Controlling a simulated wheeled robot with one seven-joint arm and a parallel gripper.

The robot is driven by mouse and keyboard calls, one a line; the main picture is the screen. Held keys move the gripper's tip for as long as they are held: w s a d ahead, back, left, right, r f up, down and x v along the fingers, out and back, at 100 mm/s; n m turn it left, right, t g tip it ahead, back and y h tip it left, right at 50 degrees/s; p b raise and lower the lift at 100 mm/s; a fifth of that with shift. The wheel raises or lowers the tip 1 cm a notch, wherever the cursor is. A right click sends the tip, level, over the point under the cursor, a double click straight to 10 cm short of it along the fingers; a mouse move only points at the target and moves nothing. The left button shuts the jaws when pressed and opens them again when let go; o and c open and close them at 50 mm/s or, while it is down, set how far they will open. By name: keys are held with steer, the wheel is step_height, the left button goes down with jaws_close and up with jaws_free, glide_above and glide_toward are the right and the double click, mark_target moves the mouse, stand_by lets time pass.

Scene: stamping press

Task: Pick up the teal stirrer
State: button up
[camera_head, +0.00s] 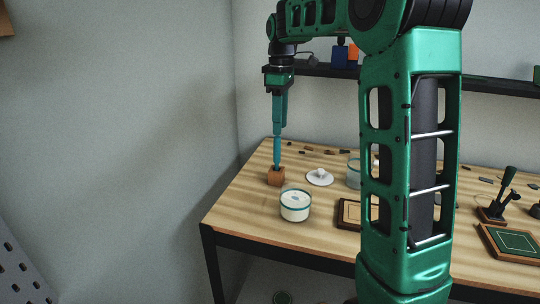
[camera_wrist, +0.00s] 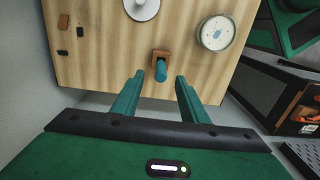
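The teal stirrer (camera_wrist: 161,72) stands upright in a small brown wooden block (camera_wrist: 160,55), and I see it nearly end-on in the wrist view. In the head view the stirrer (camera_head: 277,154) rises from the block (camera_head: 275,177) at the left of the table. My gripper (camera_head: 279,130) points down above it. In the wrist view my gripper (camera_wrist: 160,77) has its two teal fingers apart, with nothing held between them. The stirrer's top lies in line with the gap. In the head view fingers and stirrer share a colour and run together, so their exact overlap is unclear.
A glass jar with pale contents (camera_head: 295,205) stands close to the block. A white lid with a knob (camera_head: 319,177) lies beyond it. A framed tray (camera_head: 349,214), a hand press (camera_head: 497,203) and a green mat (camera_head: 514,243) are farther right. Small pieces lie along the back.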

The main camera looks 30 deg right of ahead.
mark_target(277, 151)
steer(key=f, duration=1)
steer(key=shift+w+a+f, duration=0.1)
steer(key=shift+w+a, duration=0.1)
steer(key=shift+a, duration=0.1)
steer(key=shift+c, duration=0.4)
jaws_close()
